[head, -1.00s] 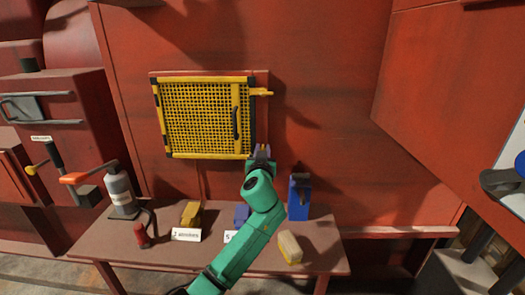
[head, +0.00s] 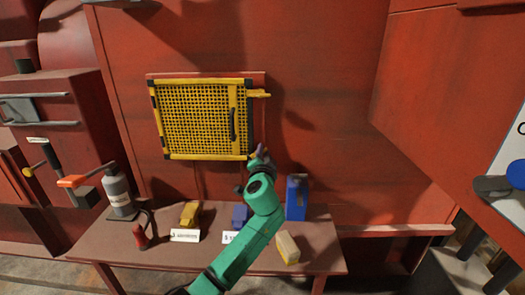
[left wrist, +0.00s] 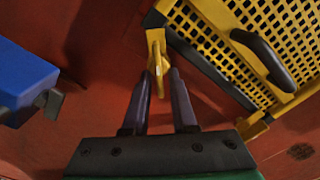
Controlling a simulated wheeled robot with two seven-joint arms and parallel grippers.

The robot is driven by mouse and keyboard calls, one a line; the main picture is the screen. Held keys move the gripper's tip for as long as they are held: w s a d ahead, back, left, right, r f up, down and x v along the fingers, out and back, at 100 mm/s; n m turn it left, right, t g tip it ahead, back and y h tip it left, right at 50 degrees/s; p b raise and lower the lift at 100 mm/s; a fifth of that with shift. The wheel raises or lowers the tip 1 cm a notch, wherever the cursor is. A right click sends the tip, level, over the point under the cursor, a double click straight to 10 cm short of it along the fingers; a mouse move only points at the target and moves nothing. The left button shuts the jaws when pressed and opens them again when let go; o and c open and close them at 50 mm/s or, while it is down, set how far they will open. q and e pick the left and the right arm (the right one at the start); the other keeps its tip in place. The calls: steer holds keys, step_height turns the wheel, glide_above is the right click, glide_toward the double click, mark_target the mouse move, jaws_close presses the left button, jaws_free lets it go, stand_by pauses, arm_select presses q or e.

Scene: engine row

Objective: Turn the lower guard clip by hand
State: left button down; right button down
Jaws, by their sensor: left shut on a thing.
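The yellow mesh guard (head: 195,120) is closed against the red wall in the head view. Its upper clip (head: 259,94) sticks out to the right from the top right corner. My left gripper (head: 259,153) is at the guard's lower right corner, shut on the lower guard clip. In the left wrist view the yellow lower clip (left wrist: 156,62) lies between the dark fingertips of my left gripper (left wrist: 161,75), beside the guard's frame (left wrist: 205,65). In the head view the fingers largely hide this clip. My right gripper is not in view.
A bench (head: 215,258) below the guard holds a grey bottle (head: 120,193), a yellow block (head: 190,213), a blue can (head: 297,200) and a pale brush-like block (head: 288,248). The guard's dark handle (head: 232,124) juts out. The wall right of the guard is bare.

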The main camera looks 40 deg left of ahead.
arm_select(q)
steer(key=shift+w+d+f+m+p, duration=0.1)
steer(key=shift+f+m+p, duration=0.25)
steer(key=shift+m, duration=1.1)
steer(key=shift+s+d+f+m+p, duration=0.1)
steer(key=shift+f+m+p, duration=0.3)
steer(key=shift+m, duration=1)
steer(key=shift+w+d+f+m+p, duration=0.15)
steer(key=shift+m+p, duration=0.35)
steer(key=shift+m, duration=0.95)
steer(key=c, duration=1)
jaws_free()
steer(key=b+v, duration=0.1)
steer(key=v, duration=0.6)
steer(key=b+v, duration=0.1)
steer(key=v, duration=0.7)
steer(key=shift+r+b, duration=0.25)
steer(key=shift+b, duration=0.05)
steer(key=shift+a, duration=0.1)
